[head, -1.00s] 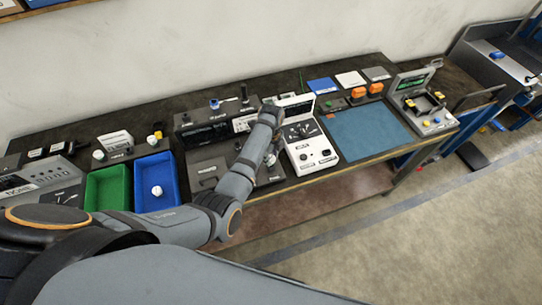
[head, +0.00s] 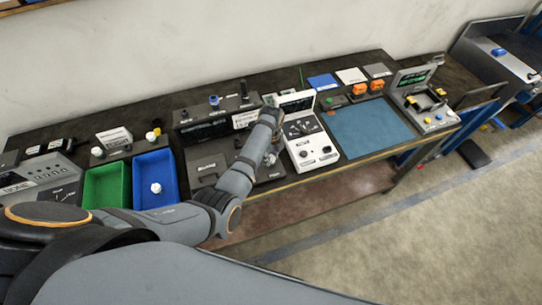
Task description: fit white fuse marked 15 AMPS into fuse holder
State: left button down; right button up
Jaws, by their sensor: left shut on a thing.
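My left gripper (head: 271,157) is mostly hidden behind my own forearm and wrist. It is low over the right end of a dark unit (head: 208,171) near the bench's front edge, just left of a white instrument (head: 319,155). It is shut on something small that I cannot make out. No 15 AMPS marking can be read, and I cannot tell which part is the fuse holder. A small white round piece (head: 156,188) lies in the blue tray (head: 143,166). My right gripper is not in view.
A green tray (head: 103,186) stands left of the blue one. A black console with knobs (head: 200,130) stands behind the dark unit. A blue mat (head: 368,131) to the right is clear. A grey device (head: 428,100) stands at the bench's right end.

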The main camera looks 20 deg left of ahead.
pick_arm(q)
jog(key=shift+f, duration=0.35)
jog(key=c, duration=0.9)
grip_release()
notch_tip(320, 180, up, 12)
jog(key=shift+r, duration=0.1)
